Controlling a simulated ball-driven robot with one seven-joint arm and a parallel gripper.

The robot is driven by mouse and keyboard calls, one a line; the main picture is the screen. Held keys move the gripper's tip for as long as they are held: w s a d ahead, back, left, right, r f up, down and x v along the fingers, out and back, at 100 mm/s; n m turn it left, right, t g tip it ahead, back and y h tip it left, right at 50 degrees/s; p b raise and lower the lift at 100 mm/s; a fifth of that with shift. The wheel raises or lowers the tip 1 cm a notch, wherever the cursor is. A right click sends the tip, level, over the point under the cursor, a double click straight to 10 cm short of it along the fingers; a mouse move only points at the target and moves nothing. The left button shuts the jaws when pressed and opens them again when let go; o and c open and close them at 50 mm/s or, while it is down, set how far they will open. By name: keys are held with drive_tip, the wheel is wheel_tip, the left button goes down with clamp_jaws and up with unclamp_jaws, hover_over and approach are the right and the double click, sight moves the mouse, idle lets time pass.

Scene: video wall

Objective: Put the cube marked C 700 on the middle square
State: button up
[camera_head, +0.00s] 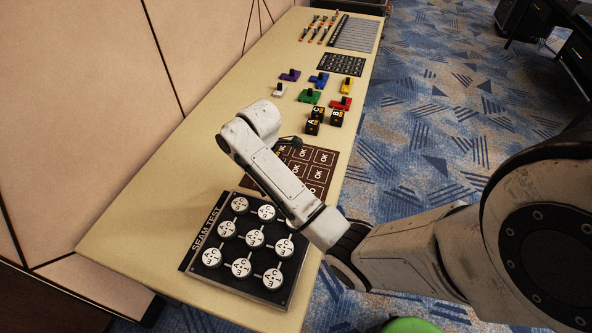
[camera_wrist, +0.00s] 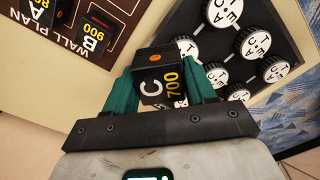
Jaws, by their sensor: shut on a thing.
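My gripper (camera_wrist: 157,72) is shut on a black cube marked C 700 (camera_wrist: 156,88), which sits between the teal fingers in the wrist view. It has a white C, orange digits and an orange dot.
Three black cubes (camera_head: 313,127) stand just beyond the board. Coloured blocks (camera_head: 311,97) with dark knobs lie behind them. The SEAM TEST board (camera_head: 210,238) with round white discs lies nearer, also at right in the wrist view (camera_wrist: 219,40). The table's left strip (camera_head: 150,205) is clear.

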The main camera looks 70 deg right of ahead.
drive_tip(key=s+d+r+n, duration=0.3)
drive_tip(key=s+d+n, duration=0.5)
drive_tip(key=s+d, duration=0.85)
drive_tip(key=shift+n, duration=0.3)
drive_tip(key=w+f+b, duration=0.2)
drive_tip(key=w, duration=0.2)
drive_tip(key=w+f+b, duration=0.2)
drive_tip(key=w+f, duration=0.1)
drive_tip(key=w, duration=0.2)
drive_tip(key=w+d+f+b, duration=0.1)
drive_tip(key=w+f+b, duration=0.2)
drive_tip(key=w, duration=0.1)
drive_tip(key=shift+w+f, duration=0.1)
drive_tip(key=shift+w, duration=0.3)
drive_tip(key=shift+w+f, duration=0.35)
drive_tip(key=shift+f, duration=0.1)
drive_tip(key=shift+w+f, duration=0.2)
drive_tip(key=shift+f, duration=1.5)
drive_tip(key=shift+f+b, duration=0.15)
drive_tip(key=shift+b, duration=0.15)
drive_tip(key=o, duration=1.1)
drive_tip(key=shift+c, duration=0.2)
